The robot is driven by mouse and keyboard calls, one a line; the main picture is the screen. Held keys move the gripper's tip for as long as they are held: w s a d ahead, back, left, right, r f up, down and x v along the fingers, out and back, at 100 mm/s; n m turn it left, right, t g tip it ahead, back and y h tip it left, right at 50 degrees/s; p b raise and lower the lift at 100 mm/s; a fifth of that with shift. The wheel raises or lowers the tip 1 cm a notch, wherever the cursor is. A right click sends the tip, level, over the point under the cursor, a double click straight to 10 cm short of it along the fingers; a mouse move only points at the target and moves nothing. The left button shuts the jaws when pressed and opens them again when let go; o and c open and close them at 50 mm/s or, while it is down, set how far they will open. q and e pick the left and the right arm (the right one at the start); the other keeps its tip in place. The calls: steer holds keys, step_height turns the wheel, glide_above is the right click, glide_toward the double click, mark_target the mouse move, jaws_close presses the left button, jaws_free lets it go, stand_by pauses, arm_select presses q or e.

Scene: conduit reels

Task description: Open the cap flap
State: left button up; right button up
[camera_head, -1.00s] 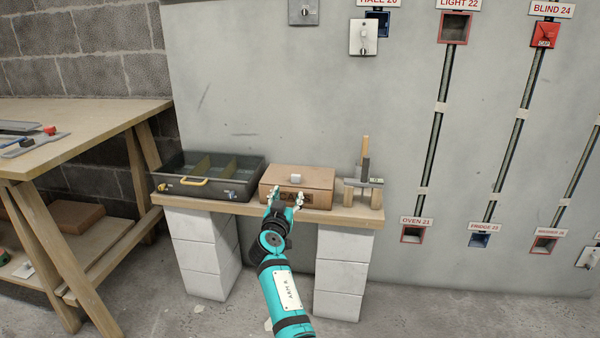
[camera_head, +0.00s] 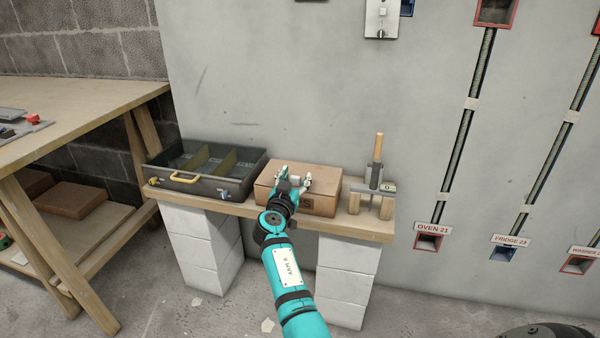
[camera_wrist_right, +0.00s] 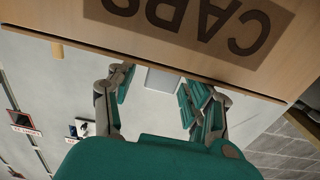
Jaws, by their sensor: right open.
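The cap box (camera_head: 325,205) is a brown cardboard box on the wooden shelf, with dark "CAPS" lettering on its front. The lettering shows upside down in the right wrist view (camera_wrist_right: 205,30). The flap is the box's flat top (camera_head: 322,174), and it lies shut. A small pale block (camera_wrist_right: 163,80) on it shows between my fingers in the right wrist view, partly hidden by the box edge. My right gripper (camera_head: 294,181) is open at the front of the box top, its fingers on either side of the block. I cannot tell whether they touch it. My left gripper is out of view.
A dark compartment tray (camera_head: 205,168) with a yellow handle stands left of the box. A stand with an upright wooden handle (camera_head: 378,150) is close on the right. The shelf (camera_head: 225,207) rests on white blocks. A workbench (camera_head: 70,125) is at left.

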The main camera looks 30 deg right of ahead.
jaws_close()
stand_by(0.4)
steer(key=shift+r, duration=0.1)
